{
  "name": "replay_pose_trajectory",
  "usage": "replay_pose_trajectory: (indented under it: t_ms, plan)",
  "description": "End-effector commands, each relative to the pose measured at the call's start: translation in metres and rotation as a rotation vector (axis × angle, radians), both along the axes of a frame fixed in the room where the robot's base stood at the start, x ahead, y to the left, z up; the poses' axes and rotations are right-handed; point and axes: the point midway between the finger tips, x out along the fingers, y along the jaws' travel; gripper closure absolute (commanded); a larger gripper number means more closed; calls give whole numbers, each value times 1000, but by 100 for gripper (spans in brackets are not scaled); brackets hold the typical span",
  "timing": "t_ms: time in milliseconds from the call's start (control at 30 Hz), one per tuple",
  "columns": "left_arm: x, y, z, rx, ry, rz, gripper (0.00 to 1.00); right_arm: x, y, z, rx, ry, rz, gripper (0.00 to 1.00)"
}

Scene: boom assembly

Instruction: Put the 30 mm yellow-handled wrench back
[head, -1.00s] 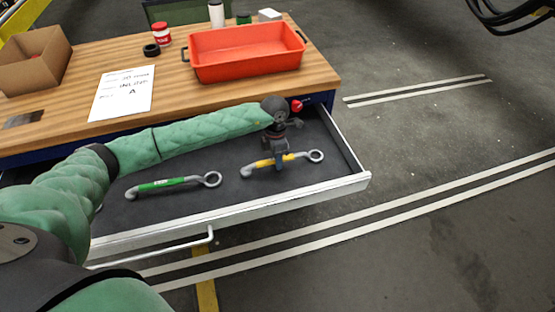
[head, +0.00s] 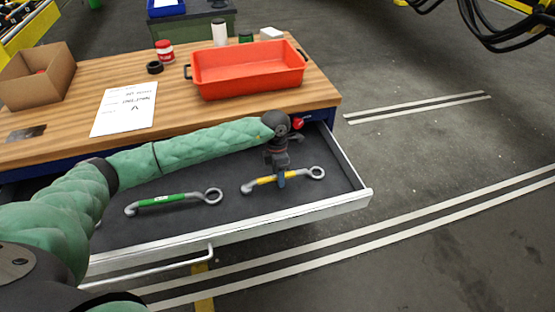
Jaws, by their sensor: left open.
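The yellow-handled wrench (head: 263,182) lies in the open drawer (head: 225,226), toward its right end, with its ring end to the right. My left gripper (head: 281,180) is open and points down right at the wrench, overlapping its handle in the picture. Whether the fingers touch it, I cannot tell. A green-handled wrench (head: 165,201) lies to the left in the same drawer. My right gripper does not show.
The wooden bench top (head: 185,125) behind the drawer holds an orange tray (head: 249,75), a paper sheet (head: 124,109), a cardboard box (head: 38,78), a dark ring (head: 155,67) and a red-and-white jar (head: 165,50). Clear floor lies to the right.

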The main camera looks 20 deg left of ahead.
Motion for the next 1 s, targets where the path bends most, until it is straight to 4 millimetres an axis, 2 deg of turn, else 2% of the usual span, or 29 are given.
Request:
replay_pose_trajectory:
  t_ms: [400,600,833,1000]
  plan:
    - [10,6,53,-1,-3,0,55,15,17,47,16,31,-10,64]
    - [11,7,65,-1,-2,0,55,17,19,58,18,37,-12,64]
    - [11,7,69,0,-1,0,55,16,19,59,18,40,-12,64]
    - [11,7,85,0,-1,0,55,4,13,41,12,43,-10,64]
